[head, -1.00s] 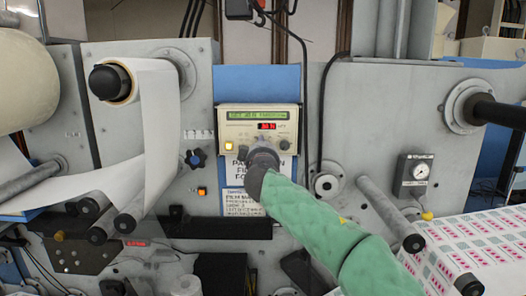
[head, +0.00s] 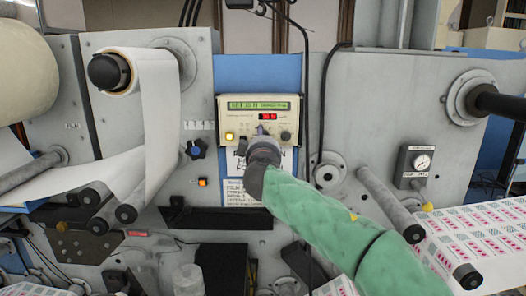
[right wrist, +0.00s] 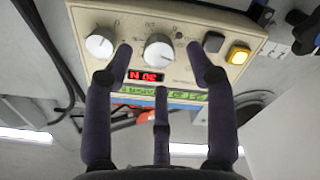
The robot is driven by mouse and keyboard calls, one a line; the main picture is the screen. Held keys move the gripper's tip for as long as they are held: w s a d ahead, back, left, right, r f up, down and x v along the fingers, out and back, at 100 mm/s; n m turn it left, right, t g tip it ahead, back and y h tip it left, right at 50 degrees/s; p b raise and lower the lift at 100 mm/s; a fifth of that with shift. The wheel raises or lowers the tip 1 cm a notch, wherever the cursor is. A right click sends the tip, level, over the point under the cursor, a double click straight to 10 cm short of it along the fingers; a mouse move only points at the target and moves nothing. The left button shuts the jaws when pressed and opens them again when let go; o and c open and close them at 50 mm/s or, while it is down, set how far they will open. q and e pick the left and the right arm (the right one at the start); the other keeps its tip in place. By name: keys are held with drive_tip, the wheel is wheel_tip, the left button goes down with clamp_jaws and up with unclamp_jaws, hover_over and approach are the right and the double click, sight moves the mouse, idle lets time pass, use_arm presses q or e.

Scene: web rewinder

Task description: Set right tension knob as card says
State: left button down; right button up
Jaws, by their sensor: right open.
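The cream control box (head: 229,115) has a green text display (head: 259,105) and a red number display (head: 268,116). In the right wrist view the box is upside down. There a middle knob (right wrist: 158,50) and a left knob (right wrist: 99,43) show grey-white faces. The red display (right wrist: 146,76) seems to read 30 N. My right gripper (head: 264,145) is in front of the box. In the right wrist view, its open fingers (right wrist: 160,56) straddle the middle knob; contact cannot be told. White printed sheets (head: 232,193) hang below the box, partly hidden by my gripper, their text too small to read. My left gripper is out of view.
A yellow lit button (right wrist: 238,54) and a dark square button (right wrist: 213,42) sit beside the middle knob. A blue star knob (head: 196,149) is left of the box and a pressure gauge (head: 421,162) to the right. Black cables hang right of the box.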

drive_tip(key=s, duration=0.8)
drive_tip(key=shift+s, duration=0.35)
